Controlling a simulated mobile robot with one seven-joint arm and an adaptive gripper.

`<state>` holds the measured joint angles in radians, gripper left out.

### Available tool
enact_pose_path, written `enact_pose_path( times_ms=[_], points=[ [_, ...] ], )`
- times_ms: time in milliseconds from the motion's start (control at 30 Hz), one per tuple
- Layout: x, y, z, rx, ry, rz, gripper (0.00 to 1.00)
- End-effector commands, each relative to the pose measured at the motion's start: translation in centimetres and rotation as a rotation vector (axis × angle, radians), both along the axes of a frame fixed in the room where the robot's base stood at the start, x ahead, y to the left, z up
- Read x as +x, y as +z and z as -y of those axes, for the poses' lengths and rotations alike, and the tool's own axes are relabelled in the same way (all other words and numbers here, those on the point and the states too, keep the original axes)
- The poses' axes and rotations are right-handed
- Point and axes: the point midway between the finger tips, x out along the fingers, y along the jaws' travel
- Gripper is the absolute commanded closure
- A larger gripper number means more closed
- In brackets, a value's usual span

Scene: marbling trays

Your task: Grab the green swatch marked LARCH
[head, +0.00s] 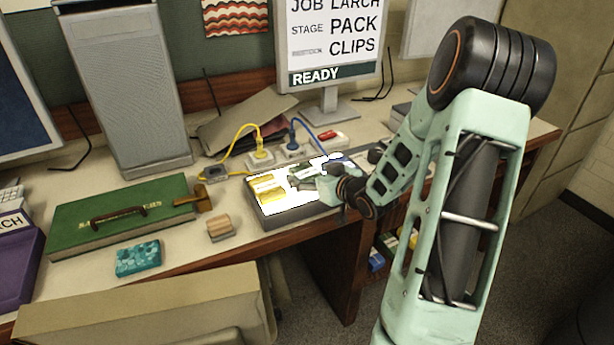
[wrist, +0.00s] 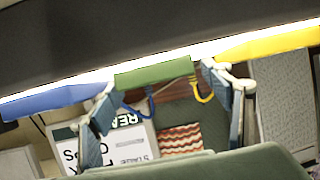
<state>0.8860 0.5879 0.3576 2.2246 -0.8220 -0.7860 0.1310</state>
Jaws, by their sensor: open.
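The green swatch (head: 304,171) lies on the brightly lit tray (head: 299,213), between a yellow swatch (head: 266,189) and a blue swatch (head: 338,161). It also shows in the wrist view (wrist: 153,73), where no LARCH mark can be read. My gripper (head: 312,180) is at the tray over the green swatch and partly hides it. In the wrist view my gripper (wrist: 158,80) is open, with one finger on each side of the green swatch. I cannot tell whether either finger touches it. The blue swatch (wrist: 58,101) and yellow swatch (wrist: 265,42) lie outside the fingers.
A monitor (head: 331,60) reading LARCH, PACK CLIPS and READY stands behind the tray. Yellow and blue cables (head: 242,137) run behind it. A wooden block (head: 220,228), a teal patterned block (head: 138,259) and a green case (head: 125,218) sit left. The bench edge is close in front.

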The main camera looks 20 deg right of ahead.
Motion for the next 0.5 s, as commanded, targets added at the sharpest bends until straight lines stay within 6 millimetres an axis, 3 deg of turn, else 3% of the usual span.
enact_pose_path(
  times_ms=[167,500],
  points=[
    [-0.01,0.03,0.00,0.000,0.000,0.000,0.30],
    [-0.03,0.03,0.00,0.000,0.000,0.000,0.67]
  ],
)
